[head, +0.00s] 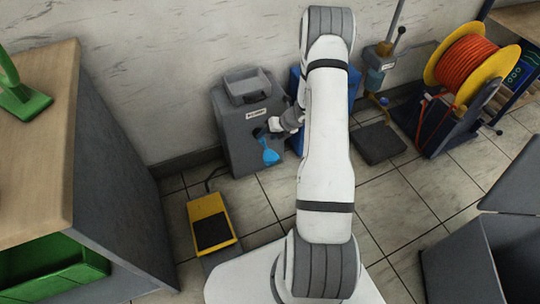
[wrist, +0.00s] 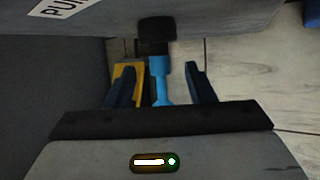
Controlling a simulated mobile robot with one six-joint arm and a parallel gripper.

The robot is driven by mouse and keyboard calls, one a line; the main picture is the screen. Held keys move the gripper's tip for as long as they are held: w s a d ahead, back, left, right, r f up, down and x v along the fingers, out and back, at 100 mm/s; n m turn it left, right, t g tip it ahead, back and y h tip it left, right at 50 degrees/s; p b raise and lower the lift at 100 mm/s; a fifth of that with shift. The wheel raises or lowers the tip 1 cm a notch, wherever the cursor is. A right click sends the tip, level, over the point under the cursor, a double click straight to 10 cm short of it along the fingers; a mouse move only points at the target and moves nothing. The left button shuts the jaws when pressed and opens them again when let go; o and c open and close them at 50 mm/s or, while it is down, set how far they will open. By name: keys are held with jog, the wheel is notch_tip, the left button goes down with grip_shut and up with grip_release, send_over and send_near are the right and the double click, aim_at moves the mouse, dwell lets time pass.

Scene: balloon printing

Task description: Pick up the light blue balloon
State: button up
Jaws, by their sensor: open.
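The light blue balloon (head: 269,152) hangs limp from the black nozzle on the front of a grey pump box in the head view. In the wrist view the balloon (wrist: 159,78) hangs below the black nozzle (wrist: 157,30). My gripper (wrist: 160,80) is open, with one dark finger on each side of the balloon. Gaps show between the balloon and both fingers. In the head view my gripper (head: 275,127) is beside the pump's front, close to the balloon, and its fingers are hard to make out.
The grey pump box (head: 235,108) stands against the wall, with a yellow foot pedal (head: 208,222) on the floor before it. A blue box (head: 354,84) is partly behind my arm. An orange hose reel (head: 467,62) stands at right. A wooden-topped cabinet (head: 60,120) is at left.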

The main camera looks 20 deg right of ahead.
jog(key=x, duration=0.2)
jog(key=shift+a+f+b, duration=0.1)
jog(key=shift+f+b, duration=0.2)
jog(key=shift+b, duration=0.05)
jog(key=shift+r, duration=0.1)
jog(key=shift+c, duration=0.2)
grip_shut()
notch_tip(320, 180, up, 10)
jog(key=p, duration=0.5)
